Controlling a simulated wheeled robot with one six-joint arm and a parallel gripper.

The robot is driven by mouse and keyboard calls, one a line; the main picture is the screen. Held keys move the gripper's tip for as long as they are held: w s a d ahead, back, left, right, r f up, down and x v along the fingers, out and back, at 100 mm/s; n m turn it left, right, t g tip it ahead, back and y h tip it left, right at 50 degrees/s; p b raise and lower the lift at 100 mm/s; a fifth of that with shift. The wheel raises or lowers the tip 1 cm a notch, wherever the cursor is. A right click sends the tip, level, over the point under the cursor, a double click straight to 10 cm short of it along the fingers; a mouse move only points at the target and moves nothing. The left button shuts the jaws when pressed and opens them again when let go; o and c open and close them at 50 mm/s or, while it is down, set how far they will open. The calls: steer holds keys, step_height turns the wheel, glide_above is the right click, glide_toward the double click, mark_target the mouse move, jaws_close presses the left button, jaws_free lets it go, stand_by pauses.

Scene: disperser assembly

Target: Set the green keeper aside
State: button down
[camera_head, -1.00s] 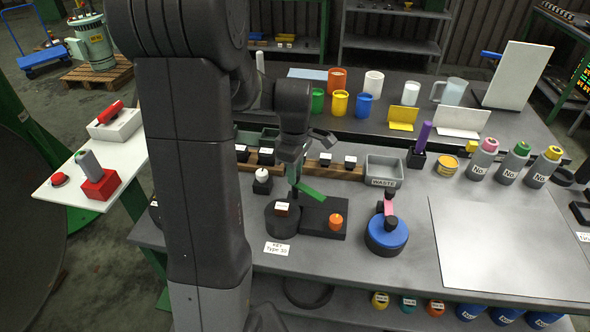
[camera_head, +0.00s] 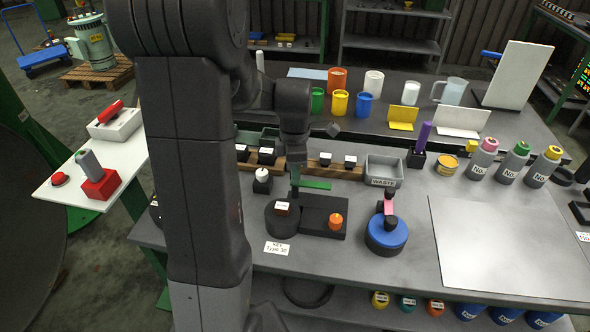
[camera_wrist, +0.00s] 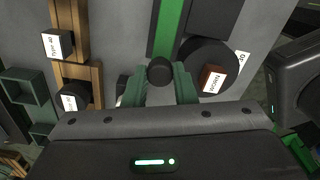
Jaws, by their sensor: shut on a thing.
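The green keeper (camera_head: 315,184) is a flat green bar with a dark round knob. In the wrist view the bar (camera_wrist: 170,28) runs up from between my fingers, with the knob in front of it. My gripper (camera_wrist: 160,82) is shut on the knob. In the head view my gripper (camera_head: 296,172) is partly hidden by my arm, and the bar sticks out to its right. The bar looks raised just behind the dark round base (camera_head: 282,222) and the dark square plate (camera_head: 325,230). The exact height is hard to tell.
An orange knob (camera_head: 336,221) sits on the square plate. A grey waste bin (camera_head: 384,171) stands to the right, behind a blue round device (camera_head: 386,234). A wooden rack (camera_head: 338,173) with labelled black blocks lies behind. A bare grey sheet (camera_head: 510,245) covers the right of the bench.

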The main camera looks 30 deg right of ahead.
steer(key=shift+r, duration=0.1)
steer(key=c, duration=1.2)
jaws_free()
step_height(320, 180, up, 14)
steer(key=shift+f, duration=0.1)
step_height(320, 180, down, 14)
stand_by(0.3)
